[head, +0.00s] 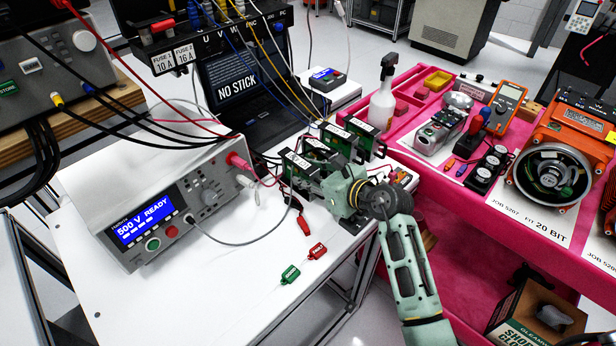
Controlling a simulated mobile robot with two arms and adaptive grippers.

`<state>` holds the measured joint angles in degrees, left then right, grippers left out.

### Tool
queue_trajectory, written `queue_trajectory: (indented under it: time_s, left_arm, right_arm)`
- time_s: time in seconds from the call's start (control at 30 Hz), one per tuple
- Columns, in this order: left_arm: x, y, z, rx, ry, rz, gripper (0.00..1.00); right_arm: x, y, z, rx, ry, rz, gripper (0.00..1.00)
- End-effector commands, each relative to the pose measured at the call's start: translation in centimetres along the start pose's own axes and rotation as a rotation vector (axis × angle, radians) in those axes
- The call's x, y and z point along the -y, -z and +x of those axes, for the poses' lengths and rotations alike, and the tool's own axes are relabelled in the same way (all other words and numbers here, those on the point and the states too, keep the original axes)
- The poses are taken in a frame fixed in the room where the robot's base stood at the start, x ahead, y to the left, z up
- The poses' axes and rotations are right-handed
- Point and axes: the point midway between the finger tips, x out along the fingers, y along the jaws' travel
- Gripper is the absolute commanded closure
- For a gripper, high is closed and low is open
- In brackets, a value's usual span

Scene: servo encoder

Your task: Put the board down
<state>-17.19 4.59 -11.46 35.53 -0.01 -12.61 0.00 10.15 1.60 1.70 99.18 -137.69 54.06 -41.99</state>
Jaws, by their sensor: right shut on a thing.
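Several green boards with black-and-white labelled tops stand close together at the right end of the white bench. The nearest board (299,163) leans at the front left of the group, and another board (366,131) stands at the back right. My right gripper (331,188) reaches in from the lower right and is shut at the near side of this group, low over the bench. The wrist hides its grip, so which board it holds and whether that board touches the bench cannot be told. My left gripper is out of view.
A tester (165,205) reading "500 V READY" stands left, with a grey cable looping toward the boards. Red (317,251) and green (290,274) tags lie on the clear front bench (215,310). A pink tray (450,205) with parts stands right. Cables hang behind.

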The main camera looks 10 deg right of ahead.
Motion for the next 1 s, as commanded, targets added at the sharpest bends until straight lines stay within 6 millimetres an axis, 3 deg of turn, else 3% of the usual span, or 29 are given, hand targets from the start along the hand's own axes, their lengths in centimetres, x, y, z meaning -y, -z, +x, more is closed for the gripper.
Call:
queue_trajectory:
  time_s: [0.23,0.63,0.77,1.0]
  left_arm:
    - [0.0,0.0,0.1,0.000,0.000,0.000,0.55]
    - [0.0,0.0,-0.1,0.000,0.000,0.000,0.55]
    - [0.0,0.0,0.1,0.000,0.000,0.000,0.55]
    - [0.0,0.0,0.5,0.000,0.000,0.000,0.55]
  right_arm:
    - [0.0,0.1,0.0,-0.001,0.000,0.001,0.55]
    - [0.0,-0.1,-0.4,-0.002,0.000,0.000,0.55]
    - [0.1,0.0,-2.2,-0.002,0.002,-0.002,0.55]
    - [0.1,0.0,-7.3,-0.002,0.002,-0.003,0.55]
